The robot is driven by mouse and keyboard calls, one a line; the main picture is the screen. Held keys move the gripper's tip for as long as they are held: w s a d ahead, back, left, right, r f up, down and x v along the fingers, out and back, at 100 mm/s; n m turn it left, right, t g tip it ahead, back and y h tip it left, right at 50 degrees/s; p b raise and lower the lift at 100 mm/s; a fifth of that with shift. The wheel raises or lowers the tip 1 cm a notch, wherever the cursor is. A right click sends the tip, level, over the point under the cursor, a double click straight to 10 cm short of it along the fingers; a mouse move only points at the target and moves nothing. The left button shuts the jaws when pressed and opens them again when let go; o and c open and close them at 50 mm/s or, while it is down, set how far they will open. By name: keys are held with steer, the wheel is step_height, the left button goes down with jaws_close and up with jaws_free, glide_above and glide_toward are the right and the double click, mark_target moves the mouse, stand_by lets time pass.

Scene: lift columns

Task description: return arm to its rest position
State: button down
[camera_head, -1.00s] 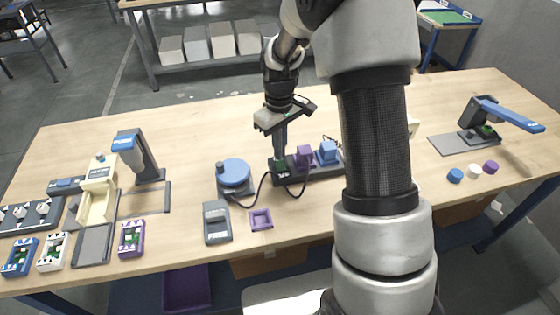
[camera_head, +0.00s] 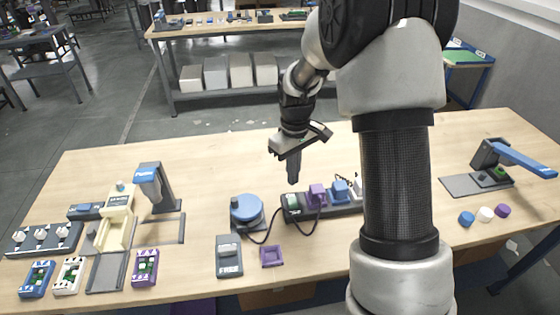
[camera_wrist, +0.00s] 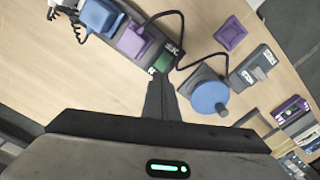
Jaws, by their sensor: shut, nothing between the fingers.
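My gripper (camera_head: 293,172) is shut and empty, pointing down above the middle of the table (camera_head: 110,165). In the head view it hangs just behind a dark strip (camera_head: 333,206) that bears a green, a purple and a blue block. The wrist view shows the closed fingers (camera_wrist: 161,97) near the green end of that strip, apart from it as far as I can see. My arm's large link stands in front of the strip's right end and hides part of the table.
A blue round device (camera_head: 246,208) with a cable stands left of the strip. A purple tray (camera_head: 271,256) and a grey box marked FREE (camera_head: 229,256) lie in front. A blue-armed press (camera_head: 515,157) is at the right. The table's back middle is clear.

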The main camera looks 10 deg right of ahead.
steer(key=s+r+m+t+p, duration=0.1)
steer(key=s+r, duration=0.3)
steer(key=r, duration=0.7)
steer(key=s+r+m+t+p, duration=0.1)
steer(key=s+r+m+t, duration=0.1)
steer(key=s+r, duration=0.5)
steer(key=s+r+m+t+p, duration=0.1)
steer(key=s+r+m+t, duration=0.1)
steer(key=s+r, duration=0.5)
steer(key=s+m, duration=0.1)
steer(key=s, duration=0.5)
steer(key=shift+t+p, duration=0.3)
steer(key=shift+f, duration=0.1)
steer(key=w+f+g+b, duration=0.1)
steer(key=w+f+b, duration=0.7)
steer(key=w+f, duration=1)
steer(key=shift+w+g, duration=0.3)
steer(key=shift+w, duration=0.15)
